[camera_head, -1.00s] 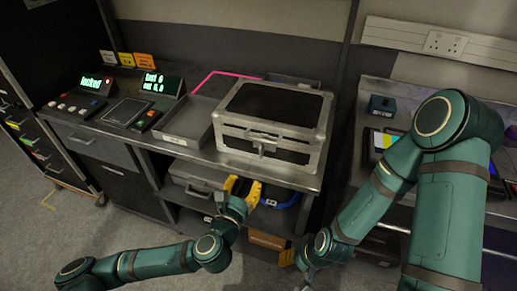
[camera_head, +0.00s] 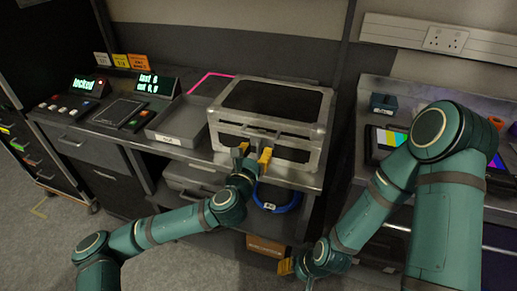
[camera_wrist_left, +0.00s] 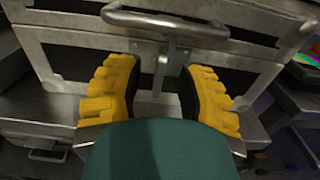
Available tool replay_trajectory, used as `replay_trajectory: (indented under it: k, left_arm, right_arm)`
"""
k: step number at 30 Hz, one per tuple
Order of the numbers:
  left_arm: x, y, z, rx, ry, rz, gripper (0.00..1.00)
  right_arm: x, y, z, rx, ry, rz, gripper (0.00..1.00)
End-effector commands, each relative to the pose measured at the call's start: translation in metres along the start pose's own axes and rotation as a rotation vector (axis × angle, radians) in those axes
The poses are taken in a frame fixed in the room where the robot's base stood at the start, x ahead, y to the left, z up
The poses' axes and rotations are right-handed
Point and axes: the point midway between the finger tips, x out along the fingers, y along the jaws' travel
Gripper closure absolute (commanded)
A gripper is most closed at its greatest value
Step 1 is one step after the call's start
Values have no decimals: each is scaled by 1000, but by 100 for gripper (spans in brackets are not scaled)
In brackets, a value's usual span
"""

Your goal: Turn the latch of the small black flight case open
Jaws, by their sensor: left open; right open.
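The small black flight case (camera_head: 275,98) with silver metal edges stands shut on the bench. Its front also shows in the left wrist view (camera_wrist_left: 60,40). A bar handle (camera_wrist_left: 165,22) crosses the upper front of the case, with a narrow upright metal piece (camera_wrist_left: 160,70), seemingly the latch, below it. My left gripper (camera_head: 252,158) is open in front of the case; its yellow fingers (camera_wrist_left: 160,90) stand on either side of the upright piece, apart from it. My right gripper (camera_head: 298,266) is low in front of the bench, with its fingertips partly hidden.
A grey open tray (camera_head: 182,125) lies left of the case. Two small displays, one reading "locked" (camera_head: 84,86), stand further left. A blue cable coil (camera_head: 276,205) lies on the shelf below. A second bench with a colour-bar screen (camera_head: 388,140) is at the right.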

Motion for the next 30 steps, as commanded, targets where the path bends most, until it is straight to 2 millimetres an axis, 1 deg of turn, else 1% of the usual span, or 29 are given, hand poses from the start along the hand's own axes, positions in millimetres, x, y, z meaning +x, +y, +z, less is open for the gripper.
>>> replay_trajectory:
  k: [1, 3, 6, 16, 17, 18, 19, 20, 30]
  left_arm:
    - [7, 0, 0, 1, -1, -1, 63]
    - [13, 0, 0, 1, -1, 0, 63]
    - [19, 0, 0, 1, -1, 0, 63]
    - [22, 0, 0, 1, -1, -1, 63]
    - [22, 0, 0, 1, -1, -1, 67]
    - [22, 0, 0, 1, -1, -1, 81]
    - [22, 0, 0, 1, -1, -1, 92]
    - [22, 0, 0, 1, -1, -1, 100]
    - [22, 0, 1, 13, -1, 0, 100]
  right_arm:
    - [2, 1, 0, 0, 1, 0, 53]
    - [2, 1, 0, 0, 1, 0, 53]
    - [3, 1, 0, 0, 2, 0, 53]
    - [3, 1, 0, 0, 2, 0, 53]
    - [3, 1, 0, 0, 2, 0, 53]
    - [3, 1, 0, 0, 2, 0, 53]
    - [3, 1, 0, 0, 2, 0, 53]
    - [3, 1, 0, 0, 2, 0, 53]
    - [2, 1, 0, 0, 1, 0, 53]
